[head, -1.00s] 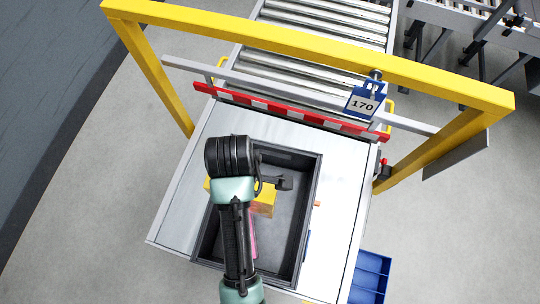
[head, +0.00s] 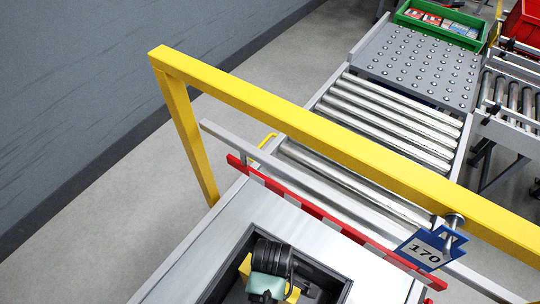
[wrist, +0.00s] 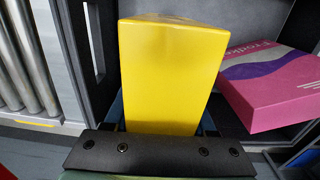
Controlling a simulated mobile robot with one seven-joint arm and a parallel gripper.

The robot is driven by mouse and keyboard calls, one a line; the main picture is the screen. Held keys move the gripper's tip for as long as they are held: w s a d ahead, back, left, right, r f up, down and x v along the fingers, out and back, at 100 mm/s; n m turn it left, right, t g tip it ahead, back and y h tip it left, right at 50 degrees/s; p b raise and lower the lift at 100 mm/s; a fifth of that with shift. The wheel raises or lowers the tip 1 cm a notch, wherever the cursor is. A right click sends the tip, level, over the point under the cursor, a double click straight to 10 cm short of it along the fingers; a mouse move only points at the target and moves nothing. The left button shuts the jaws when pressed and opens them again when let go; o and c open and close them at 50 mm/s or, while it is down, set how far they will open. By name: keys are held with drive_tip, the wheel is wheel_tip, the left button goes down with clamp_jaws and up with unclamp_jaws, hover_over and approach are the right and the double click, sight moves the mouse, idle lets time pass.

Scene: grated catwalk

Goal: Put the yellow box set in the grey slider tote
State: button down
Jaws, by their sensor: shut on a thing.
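The yellow box (wrist: 170,75) fills the middle of the wrist view, and my gripper (wrist: 168,118) is shut on it. In the head view parts of the yellow box (head: 245,267) show beside my dark wrist, within the outline of the dark grey tote (head: 342,282). My wrist hides most of the box and the fingers there. I cannot tell whether the box touches the tote floor. A pink box (wrist: 268,85) with a purple and white wave lies to the right of the yellow box in the wrist view.
The tote is set in a pale metal table (head: 215,250). A red and white striped bar (head: 315,213) and a yellow frame (head: 330,140) with a blue 170 sign (head: 425,250) stand beyond it. Rollers (head: 390,120) lead to a green tray (head: 440,25) of boxes.

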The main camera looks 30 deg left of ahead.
sight(245, 268)
drive_tip(key=shift+w+f, duration=0.15)
drive_tip(key=shift+f, duration=2)
drive_tip(key=shift+f, duration=0.2)
drive_tip(key=shift+c, duration=1.1)
unclamp_jaws()
drive_tip(key=shift+r, duration=0.2)
wheel_tip(245, 268, up, 12)
drive_tip(key=shift+r, duration=0.1)
